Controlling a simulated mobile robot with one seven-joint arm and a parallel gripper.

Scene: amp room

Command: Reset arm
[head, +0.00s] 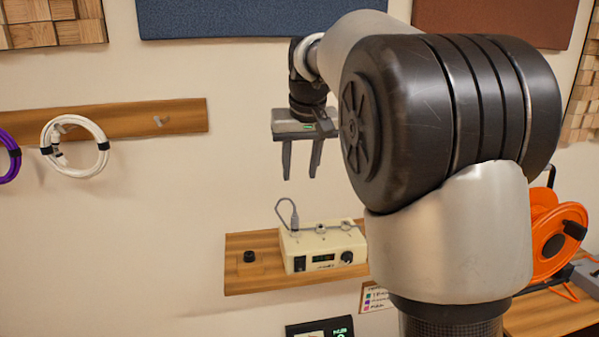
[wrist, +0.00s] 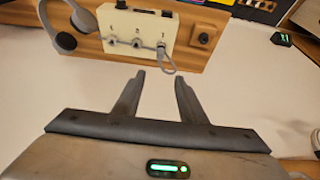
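My gripper (head: 302,160) hangs with its fingers pointing down in the head view, above and in front of a small wooden shelf (head: 240,275). The two fingers are apart with nothing between them. In the wrist view my gripper (wrist: 160,85) also shows its fingers spread and empty, with the wall behind them. A cream box with knobs and jacks (head: 325,247) sits on the shelf, below the fingers and apart from them. A grey cable with a plug is attached to the box. My upper arm hides part of the shelf's right side.
A wooden rail (head: 180,118) on the left wall holds a white cable coil (head: 48,145) and a purple one (head: 8,158). A black knob (head: 249,256) is on the shelf. An orange reel (head: 550,235) stands at right. Grey headphones (wrist: 70,25) show in the wrist view.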

